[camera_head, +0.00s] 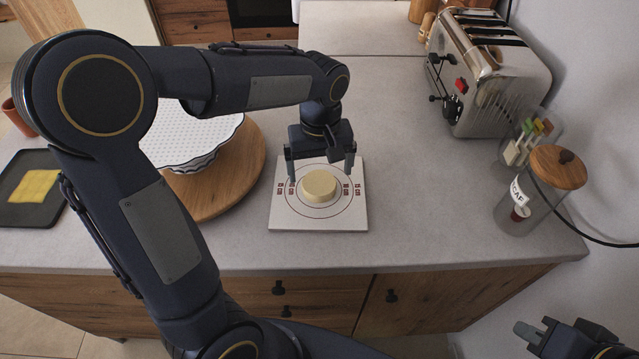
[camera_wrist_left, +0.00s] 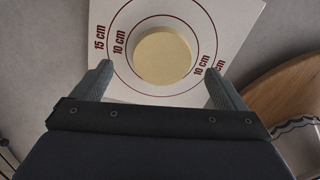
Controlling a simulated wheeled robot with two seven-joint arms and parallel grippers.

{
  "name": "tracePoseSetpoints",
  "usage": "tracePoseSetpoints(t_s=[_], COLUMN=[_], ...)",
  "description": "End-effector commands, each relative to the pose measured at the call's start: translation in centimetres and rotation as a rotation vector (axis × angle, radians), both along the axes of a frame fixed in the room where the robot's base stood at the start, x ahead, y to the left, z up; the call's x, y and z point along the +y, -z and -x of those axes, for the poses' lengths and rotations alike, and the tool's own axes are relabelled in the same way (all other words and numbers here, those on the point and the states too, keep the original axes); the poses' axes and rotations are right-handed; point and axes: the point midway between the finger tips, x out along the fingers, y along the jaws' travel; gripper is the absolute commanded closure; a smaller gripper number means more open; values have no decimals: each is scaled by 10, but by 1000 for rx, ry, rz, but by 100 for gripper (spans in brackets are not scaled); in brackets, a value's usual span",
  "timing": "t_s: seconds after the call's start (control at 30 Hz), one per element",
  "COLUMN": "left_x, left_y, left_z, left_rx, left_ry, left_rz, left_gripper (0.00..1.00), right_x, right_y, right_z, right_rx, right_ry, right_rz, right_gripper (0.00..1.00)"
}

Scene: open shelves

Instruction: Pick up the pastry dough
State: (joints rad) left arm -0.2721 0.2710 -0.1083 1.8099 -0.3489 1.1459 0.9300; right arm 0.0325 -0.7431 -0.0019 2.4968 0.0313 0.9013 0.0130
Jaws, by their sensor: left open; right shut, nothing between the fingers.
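The pastry dough (camera_head: 319,187) is a pale yellow disc lying on a white square board (camera_head: 318,223) printed with red rings and "10 cm" and "15 cm" marks. My left gripper (camera_head: 321,172) is open and empty above the far part of the board, fingers pointing down. In the left wrist view the dough (camera_wrist_left: 162,56) lies ahead of and between the two open fingers of the left gripper (camera_wrist_left: 160,82), not touched by them. My right gripper (camera_head: 531,333) shows at the bottom right corner, off the counter, shut and empty.
A round wooden board (camera_head: 248,160) with a white scalloped dish (camera_head: 207,143) stands left of the board. A black tray (camera_head: 45,215) with a yellow sheet lies far left. A toaster (camera_head: 490,70) and a wooden-lidded jar (camera_head: 535,195) stand right. The counter right of the board is clear.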

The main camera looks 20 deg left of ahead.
Motion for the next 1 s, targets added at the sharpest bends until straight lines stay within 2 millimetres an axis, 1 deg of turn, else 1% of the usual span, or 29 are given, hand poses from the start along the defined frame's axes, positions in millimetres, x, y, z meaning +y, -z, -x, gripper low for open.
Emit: tracePoseSetpoints(t_s=[0.03, 0.1, 0.2, 0.3, 0.47, 0.5, 0.87, 0.9, 1.0], left_x=[1, 1, 1, 1, 1, 1, 1, 1, 1], left_y=[9, 20, 30, 34, 34, 34, 33, 33, 33], left_z=[2, 2, 2, 2, 1, 1, 1, 1, 1], left_rx=[6, 6, 4, 2, 1, 1, 0, -1, -1], left_ry=[0, 1, 1, 1, 1, 1, 1, 1, 1], left_rz=[-1, -1, 0, 1, 1, 1, 1, 1, 1], left_gripper=[6, 6, 6, 6, 6, 8, 55, 57, 57], right_x=[0, 0, 0, 0, 0, 0, 0, 0, 0], right_y=[-2, -2, -2, -2, -2, -2, -2, -2, -2], right_z=[0, 0, 0, 0, 0, 0, 0, 0, 0], right_rx=[0, 0, 0, 0, 0, 0, 0, 0, 0], right_ry=[0, 0, 0, 0, 0, 0, 0, 0, 0], right_rz=[0, 0, 0, 0, 0, 0, 0, 0, 0], right_gripper=[100, 100, 100, 100, 100, 100, 100, 100, 100])
